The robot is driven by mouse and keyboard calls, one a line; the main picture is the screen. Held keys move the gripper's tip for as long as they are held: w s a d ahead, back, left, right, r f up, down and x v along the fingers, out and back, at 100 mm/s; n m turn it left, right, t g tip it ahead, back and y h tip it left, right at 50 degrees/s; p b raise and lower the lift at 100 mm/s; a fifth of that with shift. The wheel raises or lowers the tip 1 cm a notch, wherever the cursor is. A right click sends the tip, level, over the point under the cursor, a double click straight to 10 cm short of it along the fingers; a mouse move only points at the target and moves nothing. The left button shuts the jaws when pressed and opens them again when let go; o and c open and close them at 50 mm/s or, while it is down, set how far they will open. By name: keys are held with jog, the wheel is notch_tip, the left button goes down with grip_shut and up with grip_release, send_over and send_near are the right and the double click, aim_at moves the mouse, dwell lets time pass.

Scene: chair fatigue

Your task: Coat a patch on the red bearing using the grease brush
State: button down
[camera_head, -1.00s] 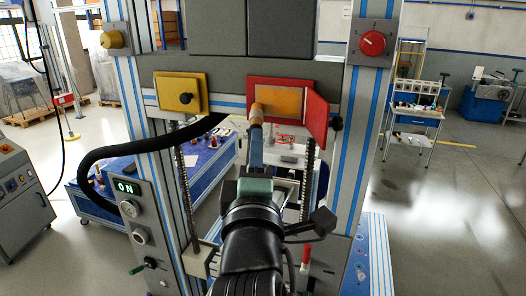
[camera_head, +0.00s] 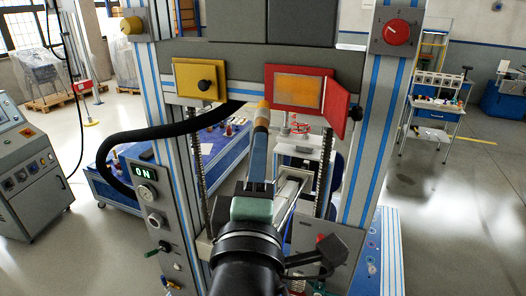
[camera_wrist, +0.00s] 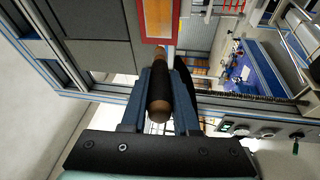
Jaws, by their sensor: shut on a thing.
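The red bearing (camera_head: 271,94) is a red frame on the grey crossbeam with a mottled orange patch (camera_head: 299,90) inside it. Its red door (camera_head: 336,106) stands open to the right. My gripper (camera_head: 258,143) is shut on the grease brush (camera_head: 264,108), whose light tip points up at the lower left corner of the bearing. I cannot tell whether the tip touches it. In the wrist view, the brush's brown and black handle (camera_wrist: 160,92) lies between the jaws (camera_wrist: 166,78), and the bearing (camera_wrist: 143,30) is just beyond. The bristles are hidden there.
Uprights (camera_head: 382,120) stand on both sides. A black hose (camera_head: 150,136) loops at the left. A blue table (camera_head: 110,185) stands behind.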

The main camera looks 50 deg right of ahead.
jog(key=shift+a, duration=0.1)
jog(key=shift+s+a, duration=0.3)
jog(key=shift+a, duration=0.4)
jog(key=shift+s+a, duration=0.3)
jog(key=shift+a, duration=0.35)
jog(key=shift+d, duration=0.1)
